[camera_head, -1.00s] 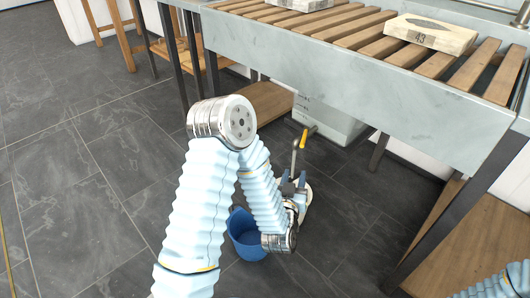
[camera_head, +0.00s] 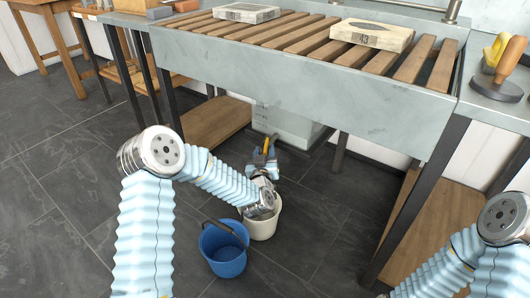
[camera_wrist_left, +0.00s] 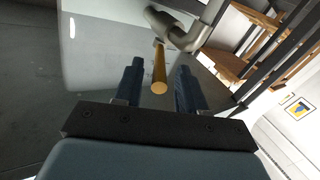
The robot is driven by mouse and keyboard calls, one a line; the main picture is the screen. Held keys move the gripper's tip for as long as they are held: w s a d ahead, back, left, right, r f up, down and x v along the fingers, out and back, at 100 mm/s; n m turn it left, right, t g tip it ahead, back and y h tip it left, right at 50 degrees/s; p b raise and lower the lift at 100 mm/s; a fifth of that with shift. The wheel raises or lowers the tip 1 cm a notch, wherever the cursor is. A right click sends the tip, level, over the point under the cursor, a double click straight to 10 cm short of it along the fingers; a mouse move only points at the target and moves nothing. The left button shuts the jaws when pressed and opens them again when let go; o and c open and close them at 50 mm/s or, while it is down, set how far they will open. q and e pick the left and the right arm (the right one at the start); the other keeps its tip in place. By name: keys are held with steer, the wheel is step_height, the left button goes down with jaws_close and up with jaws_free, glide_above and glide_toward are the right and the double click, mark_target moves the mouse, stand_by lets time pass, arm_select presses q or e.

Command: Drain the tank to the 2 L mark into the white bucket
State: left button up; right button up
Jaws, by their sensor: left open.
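The pale grey tank (camera_head: 290,122) stands on the floor under the sink; small marks show on its side, too small to read. Its tap has a yellow handle (camera_head: 266,143), also in the left wrist view (camera_wrist_left: 159,70), beside a grey metal pipe (camera_wrist_left: 205,25). My left gripper (camera_head: 262,165) is at the tap. In the left wrist view its open fingers (camera_wrist_left: 157,75) stand on either side of the handle, with gaps. The white bucket (camera_head: 265,228) stands below my left wrist, which hides part of it; its water level is hidden. My right gripper is out of view.
A blue bucket (camera_head: 223,258) stands in front and left of the white one. The stone sink (camera_head: 310,85) with wooden slats overhangs the tank. Table legs and low wooden shelves (camera_head: 205,125) flank it. Open tiled floor lies to the left.

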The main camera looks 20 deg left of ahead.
arm_select(q)
steer(key=shift+w, duration=0.25)
jaws_close()
stand_by(0.3)
